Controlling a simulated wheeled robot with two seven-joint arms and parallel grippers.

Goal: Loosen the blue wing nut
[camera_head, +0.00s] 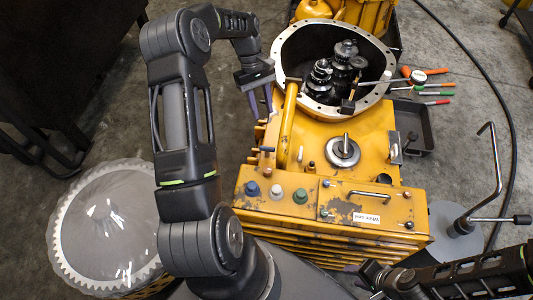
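The blue wing nut (252,188) is a small rounded blue knob at the left end of the top of the yellow transmission housing's (379,187) front box. A white one (276,191) and a green one (300,196) sit in a row to its right. My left gripper (262,110) hangs beyond the blue nut, left of the round housing opening, with its fingers pointing down. Its fingers look apart, with nothing seen between them. My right gripper (372,276) is low in the picture, in front of the box; its fingertips are not clear.
A round housing opening (277,62) with dark gears (345,55) lies behind. A metal handle (370,194) and a round cap (342,150) are on top. A clear-covered gear-rimmed drum (105,225) stands left, a metal stand (455,235) right. Colored-handle tools (430,94) lie at back right.

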